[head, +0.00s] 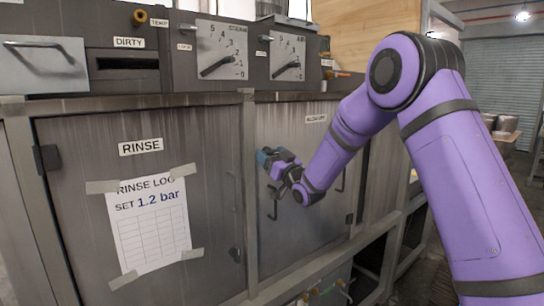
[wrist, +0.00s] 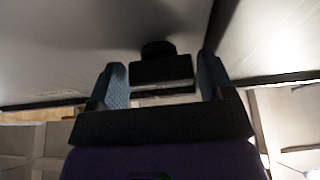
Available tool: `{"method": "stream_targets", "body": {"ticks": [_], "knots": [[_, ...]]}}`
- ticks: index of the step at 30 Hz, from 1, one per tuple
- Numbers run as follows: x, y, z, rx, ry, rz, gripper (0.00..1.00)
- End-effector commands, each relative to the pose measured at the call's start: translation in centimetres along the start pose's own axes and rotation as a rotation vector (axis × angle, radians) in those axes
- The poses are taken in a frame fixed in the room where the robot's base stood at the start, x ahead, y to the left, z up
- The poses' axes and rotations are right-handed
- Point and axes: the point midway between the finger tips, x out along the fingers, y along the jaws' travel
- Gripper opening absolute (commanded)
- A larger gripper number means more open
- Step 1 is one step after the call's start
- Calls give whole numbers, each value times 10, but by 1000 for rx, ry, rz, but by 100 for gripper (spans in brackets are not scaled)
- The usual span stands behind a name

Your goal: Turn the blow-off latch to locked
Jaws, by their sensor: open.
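The blow-off door (head: 312,215) is a grey metal panel with a "BLOW OFF" label at its upper right, right of the rinse door. My gripper (head: 276,160) is in front of its upper left part. In the wrist view, a black latch piece (wrist: 163,72) on a round stem stands out from the panel. My gripper (wrist: 163,84) is open, with one blue-padded finger on each side of the piece and gaps showing. In the head view the gripper hides the latch, so its locked or unlocked position cannot be told.
The rinse door (head: 75,195), with a taped paper log (head: 148,230), is on the left. Two dial panels (head: 222,50) and (head: 288,53) sit above the doors. A post (head: 249,190) separates the doors. Open floor lies at the right.

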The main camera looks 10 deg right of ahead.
Motion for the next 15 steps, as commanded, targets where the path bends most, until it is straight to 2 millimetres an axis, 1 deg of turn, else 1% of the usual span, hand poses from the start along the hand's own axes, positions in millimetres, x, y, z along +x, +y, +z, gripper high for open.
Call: {"method": "stream_targets", "body": {"ticks": [5,6,8,9,10,15], "knots": [[0,0,0,0,0,0,74],[0,0,0,0,0,0,65],[0,0,0,0,0,0,52],[0,0,0,0,0,0,42],[0,0,0,0,0,0,40],[0,0,0,-5,1,-2,40]]}}
